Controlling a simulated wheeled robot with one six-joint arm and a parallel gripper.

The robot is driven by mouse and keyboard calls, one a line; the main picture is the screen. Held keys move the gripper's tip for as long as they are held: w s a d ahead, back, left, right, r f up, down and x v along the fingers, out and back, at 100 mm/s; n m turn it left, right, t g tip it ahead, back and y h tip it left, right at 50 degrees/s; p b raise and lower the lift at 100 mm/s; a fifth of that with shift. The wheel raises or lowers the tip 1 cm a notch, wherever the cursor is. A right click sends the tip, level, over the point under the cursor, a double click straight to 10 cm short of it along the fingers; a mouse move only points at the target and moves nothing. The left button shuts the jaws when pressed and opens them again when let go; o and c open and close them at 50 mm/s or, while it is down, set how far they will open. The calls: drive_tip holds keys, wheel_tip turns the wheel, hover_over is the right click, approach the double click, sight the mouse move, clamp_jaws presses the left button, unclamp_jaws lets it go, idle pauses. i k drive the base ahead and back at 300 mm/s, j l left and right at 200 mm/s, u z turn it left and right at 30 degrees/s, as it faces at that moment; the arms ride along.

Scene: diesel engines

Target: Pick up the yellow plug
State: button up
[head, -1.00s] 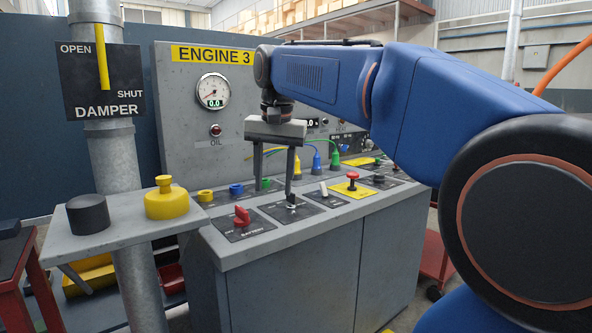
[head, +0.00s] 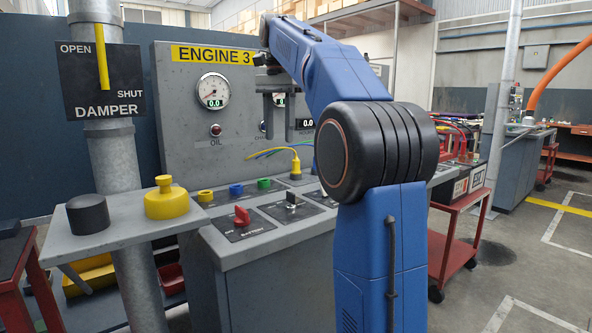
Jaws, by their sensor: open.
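The yellow plug (head: 296,166) stands upright at the back of the console top, with a yellow cable looping left from it to the panel. My gripper (head: 279,137) is open and empty, fingers pointing down, in front of the gauge panel. It appears above and slightly left of the plug in the picture, not touching it. My arm hides the area right of the plug, including most of the blue plug. A yellow socket ring (head: 205,195) sits on the console's left part.
A blue ring (head: 236,189) and a green ring (head: 264,183) sit beside the yellow ring. A red switch (head: 242,217) stands on the console front. A yellow knobbed piece (head: 166,202) and a black cylinder (head: 88,214) rest on the left shelf. A red cart (head: 470,215) stands right.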

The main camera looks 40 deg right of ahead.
sight(295, 162)
drive_tip(key=i+l, duration=0.35)
drive_tip(key=l, duration=0.15)
drive_tip(key=i+l, duration=0.35)
drive_tip(key=l, duration=0.2)
